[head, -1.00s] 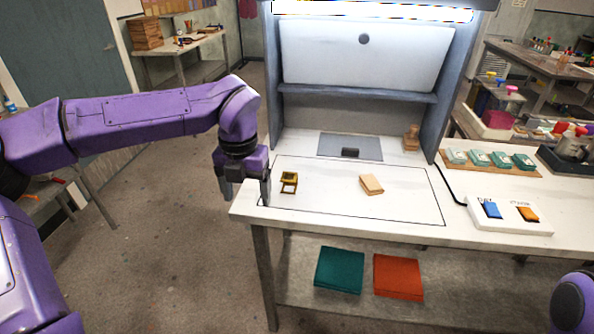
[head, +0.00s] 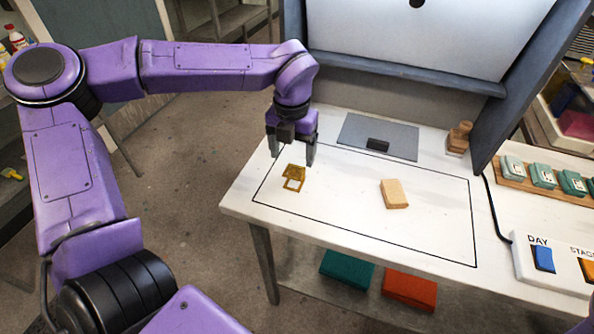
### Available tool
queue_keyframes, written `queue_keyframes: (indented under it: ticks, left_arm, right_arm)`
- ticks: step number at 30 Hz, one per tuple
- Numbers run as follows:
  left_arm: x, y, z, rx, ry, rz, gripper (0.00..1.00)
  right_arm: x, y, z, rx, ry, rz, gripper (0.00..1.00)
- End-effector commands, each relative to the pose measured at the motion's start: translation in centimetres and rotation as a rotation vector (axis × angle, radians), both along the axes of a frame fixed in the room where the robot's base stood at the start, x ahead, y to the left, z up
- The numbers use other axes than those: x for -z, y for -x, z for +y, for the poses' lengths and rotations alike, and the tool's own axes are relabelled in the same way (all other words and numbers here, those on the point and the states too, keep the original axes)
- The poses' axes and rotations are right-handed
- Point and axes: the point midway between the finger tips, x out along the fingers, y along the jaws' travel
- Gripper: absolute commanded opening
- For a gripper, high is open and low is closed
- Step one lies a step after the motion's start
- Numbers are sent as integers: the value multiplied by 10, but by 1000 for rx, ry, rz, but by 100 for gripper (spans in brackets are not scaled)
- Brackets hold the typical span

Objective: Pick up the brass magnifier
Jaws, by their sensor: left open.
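The brass magnifier (head: 293,178) is a small golden folding frame standing on the white table, inside the black outlined rectangle near its left end. My left gripper (head: 291,155) points down just behind and above it, with its dark fingers apart and nothing between them. The fingertips look close to the magnifier but I cannot tell whether they touch it. My right gripper is not in view.
A pale wooden block (head: 394,194) lies right of the magnifier inside the outline. A grey plate (head: 378,136) with a dark block lies behind. A wooden stamp (head: 459,137) stands by the booth wall. A DAY/STAGE switch box (head: 545,262) sits at right.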

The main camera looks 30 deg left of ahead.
Motion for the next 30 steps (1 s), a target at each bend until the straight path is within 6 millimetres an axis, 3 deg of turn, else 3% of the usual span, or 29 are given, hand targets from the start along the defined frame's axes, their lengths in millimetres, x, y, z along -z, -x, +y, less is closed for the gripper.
queue_keyframes:
  ticks: [10, 18, 24, 30]
  left_arm:
    - [53, 0, -4, 2, 0, 3, 77]
    - [60, -1, -4, 2, 0, -1, 77]
    - [60, -1, -4, 2, 0, -1, 20]
    - [60, -1, -4, 2, 0, -1, 20]
  right_arm:
    - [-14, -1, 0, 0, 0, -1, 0]
    - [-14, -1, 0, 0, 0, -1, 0]
    - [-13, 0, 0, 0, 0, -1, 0]
    - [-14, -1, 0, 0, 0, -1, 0]
